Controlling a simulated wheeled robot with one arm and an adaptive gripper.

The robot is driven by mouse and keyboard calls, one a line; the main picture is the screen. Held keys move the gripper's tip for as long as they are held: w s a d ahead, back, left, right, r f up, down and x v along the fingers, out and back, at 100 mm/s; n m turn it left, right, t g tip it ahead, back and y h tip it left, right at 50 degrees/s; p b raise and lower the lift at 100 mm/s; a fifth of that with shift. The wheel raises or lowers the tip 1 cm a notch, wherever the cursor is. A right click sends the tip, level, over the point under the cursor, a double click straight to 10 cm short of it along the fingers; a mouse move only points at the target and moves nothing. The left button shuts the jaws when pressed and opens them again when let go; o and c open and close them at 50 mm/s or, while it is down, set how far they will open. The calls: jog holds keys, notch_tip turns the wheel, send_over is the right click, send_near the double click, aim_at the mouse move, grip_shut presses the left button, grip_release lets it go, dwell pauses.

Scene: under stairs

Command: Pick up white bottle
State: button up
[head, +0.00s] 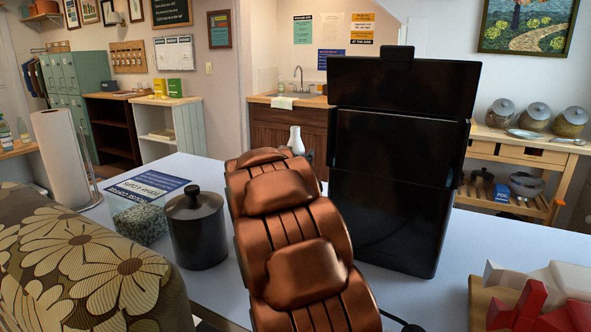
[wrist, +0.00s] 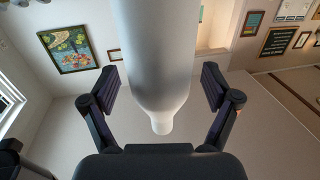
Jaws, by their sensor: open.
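The white bottle (head: 296,141) stands on the table beyond my copper-coloured arm in the head view. My gripper (wrist: 160,76) is open, with one dark finger on each side of the bottle. A narrow gap shows between the bottle and each finger, so it is not clamped. In the head view my gripper is mostly hidden behind the arm.
A tall black box-like object (head: 392,190) stands close right of the arm. A dark lidded canister (head: 197,232), a glass container of granules (head: 140,222) and a paper towel roll (head: 63,158) stand left. A flowered object (head: 85,265) fills the front left; red and white blocks (head: 540,300) lie front right.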

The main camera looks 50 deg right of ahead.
jog(key=c, duration=1.5)
jog(key=shift+c, duration=0.2)
jog(key=shift+r, duration=0.15)
notch_tip(320, 180, up, 28)
jog(key=p, duration=1.2)
jog(key=shift+p, duration=0.3)
jog(key=o, duration=0.9)
grip_shut()
